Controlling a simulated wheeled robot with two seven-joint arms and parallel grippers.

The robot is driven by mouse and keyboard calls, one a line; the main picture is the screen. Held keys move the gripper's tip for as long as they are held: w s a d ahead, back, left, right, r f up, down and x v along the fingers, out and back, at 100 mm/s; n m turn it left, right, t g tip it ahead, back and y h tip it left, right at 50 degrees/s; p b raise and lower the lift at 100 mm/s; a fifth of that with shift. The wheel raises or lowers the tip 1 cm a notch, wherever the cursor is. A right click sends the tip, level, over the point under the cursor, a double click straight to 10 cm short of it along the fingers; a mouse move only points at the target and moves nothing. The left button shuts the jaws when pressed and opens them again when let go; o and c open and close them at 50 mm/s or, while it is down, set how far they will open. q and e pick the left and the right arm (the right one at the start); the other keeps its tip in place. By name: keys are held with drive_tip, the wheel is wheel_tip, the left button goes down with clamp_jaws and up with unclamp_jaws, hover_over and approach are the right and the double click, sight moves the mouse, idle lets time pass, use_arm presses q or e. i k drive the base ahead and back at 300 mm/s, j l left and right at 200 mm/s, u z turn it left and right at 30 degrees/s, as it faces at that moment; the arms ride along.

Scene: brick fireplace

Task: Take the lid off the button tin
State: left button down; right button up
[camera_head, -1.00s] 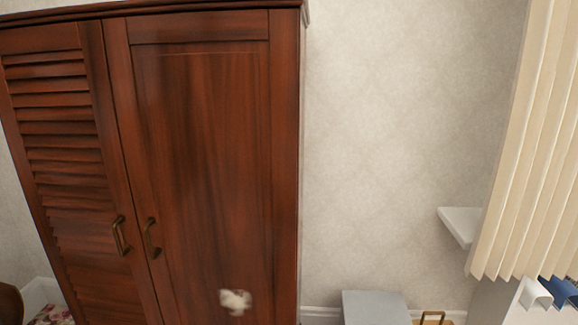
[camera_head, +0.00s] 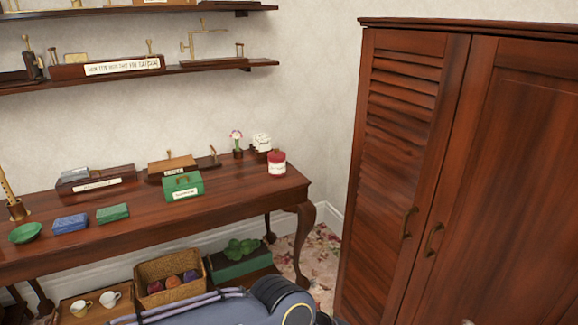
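No thing in view is plainly readable as the button tin. A red round container with a pale label (camera_head: 277,163) stands upright near the right end of the wooden desk (camera_head: 240,205). It may be the tin, but its label is too small to read. A green box with a handle and white label (camera_head: 183,187) sits to its left on the desk. Neither gripper shows. A blue-grey rounded part at the bottom middle looks like my own arm, and it hides some floor.
A basket (camera_head: 148,272) and a tray with cups (camera_head: 95,303) are below. A wardrobe (camera_head: 400,170) stands right; shelves (camera_head: 190,68) hang above.

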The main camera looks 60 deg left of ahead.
sight(276, 154)
drive_tip(key=u, duration=2)
drive_tip(key=i+j+u, duration=0.15)
drive_tip(key=i, duration=0.5)
drive_tip(key=i+u, duration=0.15)
drive_tip(key=i, duration=0.45)
drive_tip(key=i+l+u, duration=0.15)
drive_tip(key=i, duration=0.5)
drive_tip(key=i+l+u, duration=0.2)
drive_tip(key=i, duration=0.45)
drive_tip(key=j, duration=0.1)
